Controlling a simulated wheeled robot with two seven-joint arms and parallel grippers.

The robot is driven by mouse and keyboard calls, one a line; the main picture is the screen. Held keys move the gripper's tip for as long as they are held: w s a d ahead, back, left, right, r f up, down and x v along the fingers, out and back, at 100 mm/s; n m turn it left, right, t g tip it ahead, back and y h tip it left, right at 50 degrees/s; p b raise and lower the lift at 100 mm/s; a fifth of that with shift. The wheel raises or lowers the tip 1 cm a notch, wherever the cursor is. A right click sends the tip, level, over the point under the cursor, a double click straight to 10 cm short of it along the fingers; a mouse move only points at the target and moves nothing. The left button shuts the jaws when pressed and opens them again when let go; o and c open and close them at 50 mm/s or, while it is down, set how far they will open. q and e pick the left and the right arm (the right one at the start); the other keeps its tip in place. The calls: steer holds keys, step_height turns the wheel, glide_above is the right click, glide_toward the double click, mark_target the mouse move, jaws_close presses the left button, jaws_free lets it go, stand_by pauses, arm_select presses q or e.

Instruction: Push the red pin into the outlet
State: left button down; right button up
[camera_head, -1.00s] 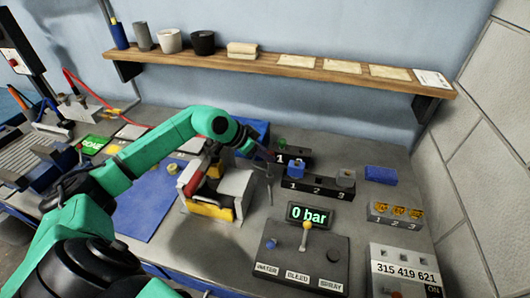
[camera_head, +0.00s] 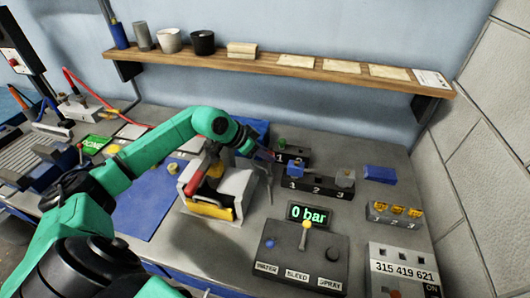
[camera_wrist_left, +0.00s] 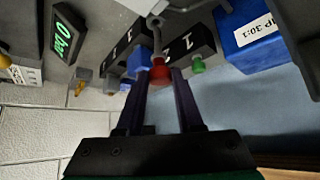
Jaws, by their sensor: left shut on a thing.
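My left gripper (camera_wrist_left: 160,77) is shut on the red pin (camera_wrist_left: 160,70), whose round red end shows between the fingertips in the wrist view. In the head view the left gripper (camera_head: 260,155) hangs behind and right of the white machine (camera_head: 238,188), and the pin in it is too small to make out. A thin grey metal rod with a curled end (camera_wrist_left: 155,25) is close beyond the pin; I cannot tell whether they touch. I cannot pick out the outlet with certainty. My right gripper is not in view.
A black block with a green pin (camera_wrist_left: 198,66) stands near the gripper. A black block marked 1 2 3 (camera_head: 317,189) carries a blue cube and a grey one. A control box (camera_head: 290,262) reads 0 bar. The blue mat (camera_head: 140,215) is clear at its front.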

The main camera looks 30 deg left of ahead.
arm_select(q)
steer(key=shift+f, duration=0.35)
steer(key=shift+s+d+f, duration=0.15)
stand_by(0.8)
steer(key=shift+r+p, duration=0.4)
steer(key=shift+p, duration=0.15)
steer(key=shift+r, duration=0.15)
steer(key=shift+w+p, duration=0.2)
steer(key=shift+p, duration=0.2)
stand_by(0.5)
steer(key=shift+s+f, duration=0.15)
steer(key=shift+f, duration=0.25)
stand_by(0.9)
